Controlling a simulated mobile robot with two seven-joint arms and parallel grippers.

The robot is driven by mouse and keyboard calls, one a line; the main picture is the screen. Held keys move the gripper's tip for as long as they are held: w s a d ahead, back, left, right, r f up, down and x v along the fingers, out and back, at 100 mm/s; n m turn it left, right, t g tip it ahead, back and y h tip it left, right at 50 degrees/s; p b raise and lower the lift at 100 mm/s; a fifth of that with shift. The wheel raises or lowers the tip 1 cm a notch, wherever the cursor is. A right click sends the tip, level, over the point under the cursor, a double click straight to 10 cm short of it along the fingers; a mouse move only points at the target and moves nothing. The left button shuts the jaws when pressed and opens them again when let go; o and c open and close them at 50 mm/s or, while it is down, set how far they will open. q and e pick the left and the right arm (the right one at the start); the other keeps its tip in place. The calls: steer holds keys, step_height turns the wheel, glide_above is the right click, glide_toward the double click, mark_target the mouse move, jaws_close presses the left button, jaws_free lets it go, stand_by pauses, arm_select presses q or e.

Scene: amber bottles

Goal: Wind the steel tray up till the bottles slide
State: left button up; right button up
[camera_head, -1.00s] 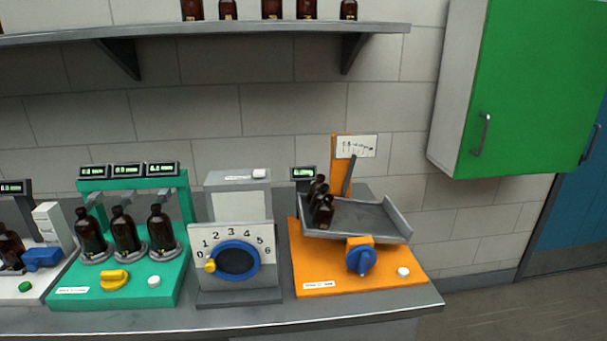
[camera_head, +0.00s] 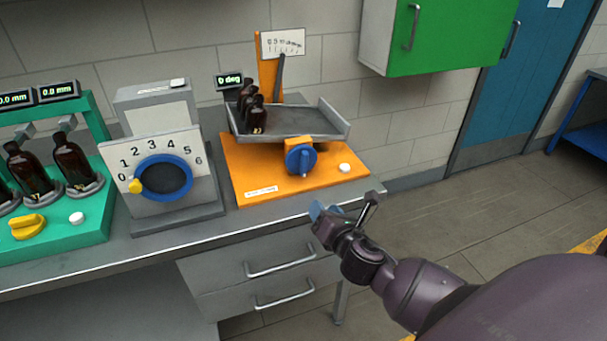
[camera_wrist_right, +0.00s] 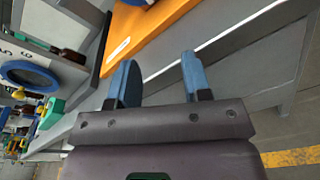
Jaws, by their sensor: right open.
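The steel tray (camera_head: 300,122) sits above an orange base (camera_head: 237,178), looking close to level. A few amber bottles (camera_head: 257,115) stand bunched at its left end. A blue knob (camera_head: 300,158) is on the front of the tilt stand. A small display (camera_head: 229,81) behind the tray reads 0 deg. My right gripper (camera_head: 340,207) is in front of the bench edge, below and right of the knob, apart from it. In the right wrist view its two blue fingers (camera_wrist_right: 158,78) are spread with nothing between them. My left gripper is not in view.
A grey dial box (camera_head: 165,178) with a blue ring stands left of the orange base. A teal stand (camera_head: 95,225) with bottles is further left. A white button (camera_head: 344,168) is right of the knob. Drawers (camera_head: 245,270) are under the bench; floor at right is open.

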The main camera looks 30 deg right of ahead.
mark_target(305, 168)
steer(key=w+d+r+n, duration=0.1)
steer(key=w, duration=0.3)
steer(key=w+d+r+n+t+b, duration=0.1)
steer(key=w+n, duration=0.1)
steer(key=w, duration=0.1)
steer(key=w+d+r+n+h, duration=0.1)
steer(key=w+n, duration=0.1)
steer(key=w, duration=0.2)
steer(key=shift+w+b, duration=0.3)
steer(key=shift+w, duration=0.05)
steer(key=shift+w+d+t, duration=0.15)
steer(key=shift+w+t, duration=0.15)
steer(key=shift+w, duration=0.4)
steer(key=c, duration=0.7)
jaws_close()
